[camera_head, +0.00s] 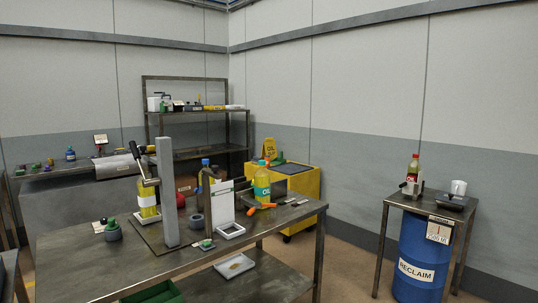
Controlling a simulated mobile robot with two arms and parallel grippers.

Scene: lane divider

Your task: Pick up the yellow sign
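The yellow sign (270,149) stands upright behind the workbench, at the far side of the yellow cart (309,185). It is small, with dark lettering that seems to read OIL. A green object and a red-capped bottle partly cover its lower part. Neither of my grippers shows in the head view.
A metal workbench (110,267) with bottles, a lever device and a white stand fills the foreground between me and the cart. A blue RECLAIM barrel (418,262) sits under a small table at right. Floor between the workbench and barrel is clear.

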